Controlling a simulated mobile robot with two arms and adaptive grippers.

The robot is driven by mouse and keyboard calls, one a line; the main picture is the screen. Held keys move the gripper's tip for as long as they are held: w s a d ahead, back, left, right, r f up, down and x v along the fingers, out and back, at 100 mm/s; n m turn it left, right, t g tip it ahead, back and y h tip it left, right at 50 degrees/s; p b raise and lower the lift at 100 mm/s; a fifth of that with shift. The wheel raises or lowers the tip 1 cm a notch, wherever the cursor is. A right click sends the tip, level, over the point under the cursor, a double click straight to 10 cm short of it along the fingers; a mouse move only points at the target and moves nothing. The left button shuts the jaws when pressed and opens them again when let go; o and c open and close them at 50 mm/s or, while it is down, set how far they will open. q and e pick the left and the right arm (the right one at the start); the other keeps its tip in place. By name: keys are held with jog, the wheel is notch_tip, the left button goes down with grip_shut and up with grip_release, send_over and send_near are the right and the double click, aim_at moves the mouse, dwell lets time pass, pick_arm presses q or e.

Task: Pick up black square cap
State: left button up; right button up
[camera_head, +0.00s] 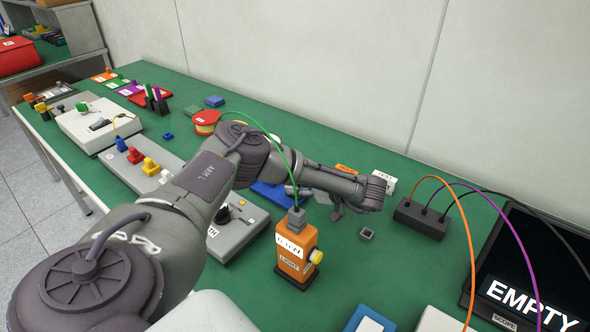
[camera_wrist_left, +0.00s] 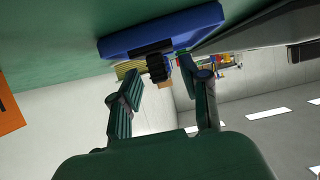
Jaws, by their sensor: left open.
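A small dark square piece (camera_head: 366,234), which looks like the black square cap, lies on the green table (camera_head: 240,300). It has a paler middle and sits right of the orange box and below my wrist in the head view. I do not make it out in the left wrist view. My right gripper is not in view.
An orange box (camera_head: 296,250) with a green wire stands left of the square piece. A black connector block (camera_head: 420,218) with several cables is to its right, near a black screen (camera_head: 540,265). A white block (camera_head: 383,182) lies behind. Bare table surrounds the square piece.

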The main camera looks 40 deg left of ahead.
pick_arm(q)
jog(key=shift+a+f, duration=0.1)
jog(key=shift+a, duration=0.05)
grip_shut()
dwell(0.4)
